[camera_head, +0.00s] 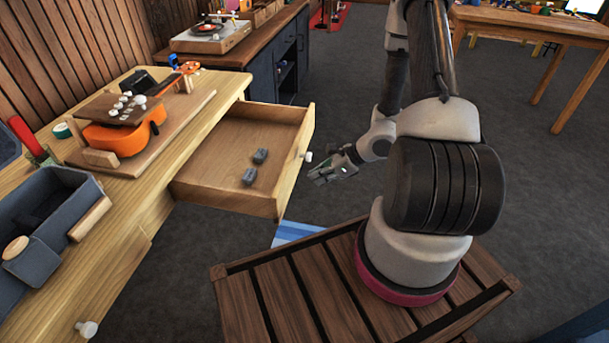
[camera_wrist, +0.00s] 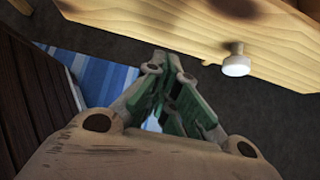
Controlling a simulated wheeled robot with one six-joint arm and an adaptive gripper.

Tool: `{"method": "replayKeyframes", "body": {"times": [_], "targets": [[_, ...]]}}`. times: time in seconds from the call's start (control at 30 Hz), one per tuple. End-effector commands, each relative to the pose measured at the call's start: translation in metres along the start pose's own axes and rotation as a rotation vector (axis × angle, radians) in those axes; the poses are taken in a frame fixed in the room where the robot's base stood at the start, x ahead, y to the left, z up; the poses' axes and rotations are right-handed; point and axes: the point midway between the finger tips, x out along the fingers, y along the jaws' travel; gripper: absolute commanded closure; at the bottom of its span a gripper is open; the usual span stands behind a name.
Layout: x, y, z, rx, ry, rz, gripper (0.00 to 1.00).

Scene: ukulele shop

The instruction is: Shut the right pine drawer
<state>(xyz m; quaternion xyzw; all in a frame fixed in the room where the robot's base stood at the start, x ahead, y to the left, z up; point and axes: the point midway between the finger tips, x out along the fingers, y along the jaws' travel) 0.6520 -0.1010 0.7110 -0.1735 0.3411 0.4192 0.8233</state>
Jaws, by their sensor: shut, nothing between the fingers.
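The right pine drawer (camera_head: 232,165) stands pulled out from the pine workbench (camera_head: 225,88) in the head view. Two small grey objects (camera_head: 255,164) lie inside it. Its round white knob (camera_head: 308,157) is on the front panel and also shows in the wrist view (camera_wrist: 236,64). The drawer front (camera_wrist: 190,25) crosses the top of the wrist view. My gripper (camera_head: 318,174) is shut and empty, just outside the drawer front, close to the knob and slightly below it. In the wrist view its fingertips (camera_wrist: 164,68) are left of the knob and appear apart from it.
An orange ukulele (camera_head: 118,138) lies in a wooden cradle on the bench, beside a grey tray (camera_head: 45,205). Another white knob (camera_head: 87,329) is at the lower left. A blue striped mat (camera_head: 297,232) lies on the floor.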

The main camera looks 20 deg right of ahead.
Motion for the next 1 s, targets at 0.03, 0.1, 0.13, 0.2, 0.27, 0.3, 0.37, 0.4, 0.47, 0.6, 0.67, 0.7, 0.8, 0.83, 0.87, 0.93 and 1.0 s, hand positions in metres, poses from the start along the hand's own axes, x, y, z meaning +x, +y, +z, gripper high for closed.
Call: {"method": "replayKeyframes", "body": {"times": [0.03,0.1,0.13,0.2,0.27,0.3,0.37,0.4,0.47,0.6,0.67,0.7,0.8,0.83,0.87,0.93,1.0], "targets": [[0.010,0.002,0.000,0.000,0.000,0.004,1.00],[0.018,0.001,0.009,-0.004,0.000,0.003,1.00],[0.021,0.001,0.013,-0.004,0.000,0.002,1.00],[0.027,0.001,0.019,-0.004,0.000,0.002,1.00],[0.031,0.000,0.023,-0.004,0.000,0.002,1.00],[0.033,0.000,0.025,-0.003,0.000,0.001,1.00],[0.035,0.000,0.027,-0.001,0.000,0.000,1.00],[0.036,0.000,0.028,-0.001,0.000,0.000,1.00],[0.036,0.000,0.028,-0.001,0.000,0.000,1.00],[0.036,0.000,0.029,0.000,0.000,0.000,1.00],[0.036,0.000,0.029,0.000,0.000,0.000,1.00],[0.036,0.000,0.029,0.000,0.000,0.000,1.00],[0.037,0.000,0.029,-0.001,0.000,0.001,1.00],[0.037,0.000,0.030,-0.001,0.000,0.001,1.00],[0.038,0.001,0.030,-0.002,0.000,0.001,1.00],[0.041,0.001,0.034,-0.002,0.000,0.002,1.00],[0.047,0.001,0.039,-0.003,0.000,0.001,1.00]]}}
